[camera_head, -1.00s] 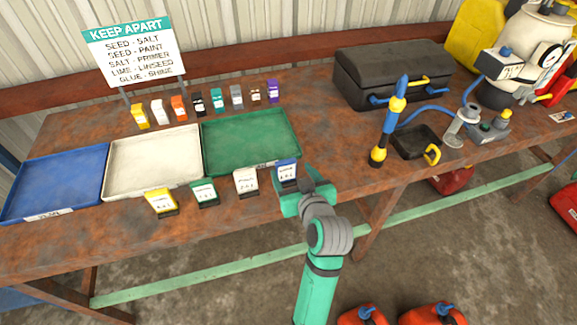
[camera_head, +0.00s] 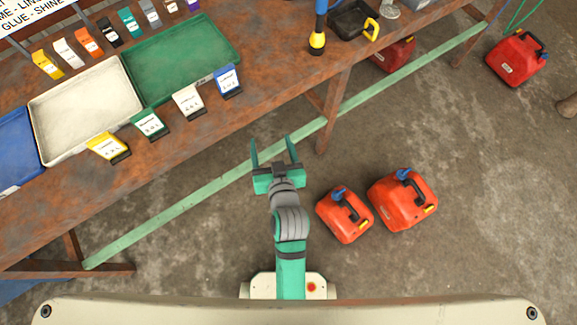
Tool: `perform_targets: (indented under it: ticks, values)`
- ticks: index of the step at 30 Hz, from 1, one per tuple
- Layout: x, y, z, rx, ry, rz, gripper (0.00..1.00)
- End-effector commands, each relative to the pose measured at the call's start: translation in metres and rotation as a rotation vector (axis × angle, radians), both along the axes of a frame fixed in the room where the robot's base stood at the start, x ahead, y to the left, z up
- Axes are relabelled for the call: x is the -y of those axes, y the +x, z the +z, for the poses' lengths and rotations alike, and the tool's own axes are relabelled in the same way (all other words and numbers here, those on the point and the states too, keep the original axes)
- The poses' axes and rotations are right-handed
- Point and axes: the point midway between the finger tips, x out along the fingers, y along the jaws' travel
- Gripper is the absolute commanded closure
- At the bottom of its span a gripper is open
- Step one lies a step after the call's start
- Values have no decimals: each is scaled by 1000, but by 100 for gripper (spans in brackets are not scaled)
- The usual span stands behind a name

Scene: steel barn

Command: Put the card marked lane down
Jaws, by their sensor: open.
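Several small labelled cards stand in a row along the table's front edge: a yellow card (camera_head: 109,147), a green card (camera_head: 149,124), a white card (camera_head: 187,101) and a blue card (camera_head: 228,80). Their print is too small to read, so I cannot tell which is marked lane. My gripper (camera_head: 273,146) is open and empty. It appears over the floor in front of the table, apart from the cards, with its two green fingers pointing toward the table.
A green tray (camera_head: 222,66), a white tray (camera_head: 38,107) and a blue tray (camera_head: 14,150) lie behind the cards. Several small coloured packs, one yellow (camera_head: 47,64), stand behind the trays. Red fuel cans (camera_head: 344,214) stand on the floor. A green rail (camera_head: 190,203) runs under the table.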

Motion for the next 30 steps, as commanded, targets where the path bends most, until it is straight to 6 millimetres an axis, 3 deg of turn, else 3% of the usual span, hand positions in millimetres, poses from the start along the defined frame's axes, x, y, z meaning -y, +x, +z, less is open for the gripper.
perform_targets:
  ticks: [1,8,18,24,30]
  values:
    - [6,-18,-9,-6,-2,-25,32]
    - [32,-86,-25,22,-20,-123,32]
    - [50,-190,-12,81,-57,-197,32]
    - [51,-231,7,114,-69,-204,32]
    - [50,-245,15,129,-71,-202,32]
